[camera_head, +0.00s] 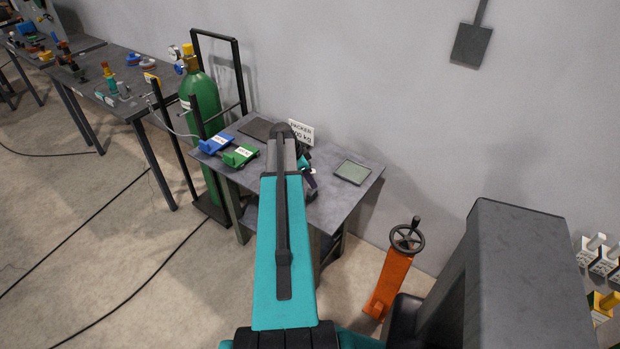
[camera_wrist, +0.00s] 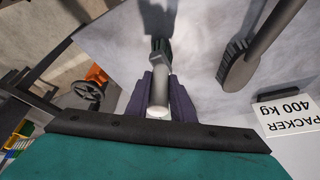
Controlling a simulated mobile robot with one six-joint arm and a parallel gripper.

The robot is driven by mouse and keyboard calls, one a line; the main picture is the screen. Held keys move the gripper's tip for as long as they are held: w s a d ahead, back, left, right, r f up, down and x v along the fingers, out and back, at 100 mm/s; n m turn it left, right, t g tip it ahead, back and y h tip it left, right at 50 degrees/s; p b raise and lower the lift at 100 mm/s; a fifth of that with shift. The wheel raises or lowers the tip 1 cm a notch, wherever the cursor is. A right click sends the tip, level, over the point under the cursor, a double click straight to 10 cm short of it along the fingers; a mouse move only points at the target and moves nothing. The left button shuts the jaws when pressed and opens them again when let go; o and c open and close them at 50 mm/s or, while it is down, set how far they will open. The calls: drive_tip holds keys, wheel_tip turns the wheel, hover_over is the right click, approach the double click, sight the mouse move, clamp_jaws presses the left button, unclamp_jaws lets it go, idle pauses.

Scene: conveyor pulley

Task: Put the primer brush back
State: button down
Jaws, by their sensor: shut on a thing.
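My gripper (camera_wrist: 160,90) is shut on a pale cylinder with a dark tip, which appears to be the primer brush (camera_wrist: 158,92). It lies between the two dark purple fingers, its rounded pale end toward the wrist and its dark end pointing away. In the head view my gripper (camera_head: 308,168) is above the grey table (camera_head: 325,212), largely hidden behind my arm, with only a small pale bit of the held thing showing. I cannot tell its height above the table.
The table holds a PACKER sign (camera_head: 300,131), blue (camera_head: 217,143) and green (camera_head: 240,155) labelled blocks, a dark mat (camera_head: 257,129) and a grey-green square pad (camera_head: 352,172). A green gas cylinder (camera_head: 203,100) stands left. An orange stand with handwheel (camera_head: 388,280) is on the right.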

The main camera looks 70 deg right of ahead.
drive_tip(key=shift+f, duration=0.2)
drive_tip(key=c, duration=1.5)
unclamp_jaws()
drive_tip(key=shift+c, duration=0.2)
drive_tip(key=shift+r, duration=0.1)
drive_tip(key=shift+r, duration=0.15)
drive_tip(key=b+v, duration=0.3)
drive_tip(key=v, duration=0.9)
drive_tip(key=shift+b, duration=0.3)
